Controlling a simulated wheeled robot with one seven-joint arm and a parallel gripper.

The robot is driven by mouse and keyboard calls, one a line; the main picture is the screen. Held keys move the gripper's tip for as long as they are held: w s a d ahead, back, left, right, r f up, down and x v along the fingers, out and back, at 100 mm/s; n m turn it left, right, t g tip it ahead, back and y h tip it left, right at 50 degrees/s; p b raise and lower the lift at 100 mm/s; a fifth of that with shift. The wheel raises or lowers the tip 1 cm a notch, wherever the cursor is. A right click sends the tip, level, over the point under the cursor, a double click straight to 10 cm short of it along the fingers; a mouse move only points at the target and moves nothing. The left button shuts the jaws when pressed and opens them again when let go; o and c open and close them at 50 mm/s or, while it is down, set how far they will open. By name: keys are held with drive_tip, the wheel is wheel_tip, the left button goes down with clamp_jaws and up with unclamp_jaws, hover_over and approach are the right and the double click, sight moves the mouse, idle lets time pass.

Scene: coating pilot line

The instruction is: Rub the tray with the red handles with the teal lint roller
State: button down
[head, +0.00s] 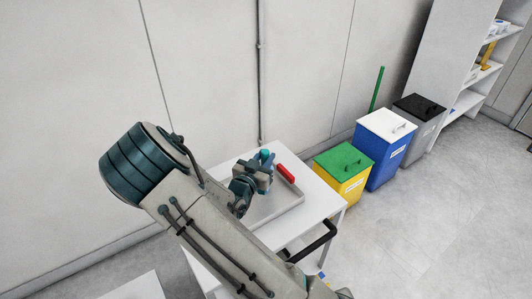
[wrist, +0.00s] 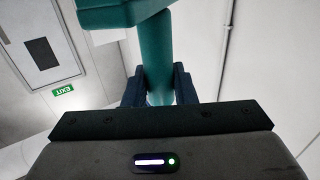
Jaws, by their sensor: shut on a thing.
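The tray (head: 284,211) is light grey and lies on a white table; one red handle (head: 285,173) shows at its far right side, and my arm hides much of the rest. My gripper (head: 260,171) is over the tray and shut on the teal lint roller (head: 266,155), of which only a small part shows in the head view. In the wrist view the teal handle of the lint roller (wrist: 157,52) stands between the two dark fingers, with a wider teal part at the top edge. I cannot tell whether the roller touches the tray.
The white table (head: 318,212) has a dark bar handle (head: 318,245) at its right side. Yellow (head: 346,186), blue (head: 384,158) and grey (head: 424,134) bins stand right of it along the wall. A shelf unit (head: 445,50) is farther back. Floor at right is clear.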

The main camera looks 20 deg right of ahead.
sight(264, 152)
wheel_tip(264, 152, down, 4)
drive_tip(key=shift+f+b, duration=0.2)
drive_tip(key=shift+b, duration=1)
drive_tip(key=shift+a+r, duration=0.1)
drive_tip(key=shift+a, duration=0.15)
drive_tip(key=shift+s+d+f, duration=0.1)
drive_tip(key=shift+d+f, duration=0.15)
drive_tip(key=shift+f, duration=0.1)
wheel_tip(264, 152, up, 3)
drive_tip(key=shift+d+r+p, duration=0.15)
drive_tip(key=shift+p, duration=0.9)
drive_tip(key=shift+a+r+p, duration=0.2)
drive_tip(key=shift+r+p, duration=0.3)
drive_tip(key=shift+r, duration=0.2)
drive_tip(key=shift+r+p, duration=1.15)
drive_tip(key=shift+r, duration=0.65)
